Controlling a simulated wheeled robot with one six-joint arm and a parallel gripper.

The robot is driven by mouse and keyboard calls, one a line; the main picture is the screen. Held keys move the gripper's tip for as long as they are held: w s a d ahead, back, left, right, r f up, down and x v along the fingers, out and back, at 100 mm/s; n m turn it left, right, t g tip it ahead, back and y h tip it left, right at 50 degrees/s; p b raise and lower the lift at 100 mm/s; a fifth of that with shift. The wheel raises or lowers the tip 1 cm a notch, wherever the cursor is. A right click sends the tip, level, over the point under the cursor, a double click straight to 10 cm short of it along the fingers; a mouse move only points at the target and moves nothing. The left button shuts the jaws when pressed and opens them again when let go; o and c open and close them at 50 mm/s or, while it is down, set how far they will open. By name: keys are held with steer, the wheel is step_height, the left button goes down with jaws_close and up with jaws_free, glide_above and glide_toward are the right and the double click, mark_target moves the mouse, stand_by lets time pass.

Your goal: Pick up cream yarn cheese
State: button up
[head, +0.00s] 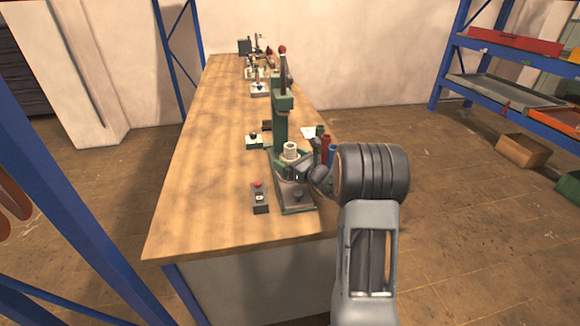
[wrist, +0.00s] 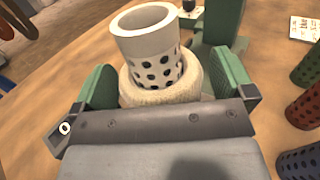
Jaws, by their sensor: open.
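The cream yarn cheese (wrist: 197,86) stands upright in the wrist view, a pale wound body with a white perforated tube (wrist: 145,30) rising out of its top. In the head view it shows small and pale (head: 290,149) at the green bench machine. My gripper (wrist: 166,80) is open, with one green finger pad on each side of the yarn body. I cannot tell whether either pad touches it. The gripper's own bar hides the cheese's lower part. In the head view my gripper (head: 300,172) is just below the cheese, partly hidden by my wrist.
The green machine (head: 281,120) with its red-knobbed lever stands close behind the cheese. Green, red (wrist: 304,110) and blue tubes stand close on the right. A control box with a red button (head: 259,196) sits in front left. The table's left side (head: 200,170) is clear.

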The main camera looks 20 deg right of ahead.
steer(key=shift+c, duration=0.5)
steer(key=c, duration=0.9)
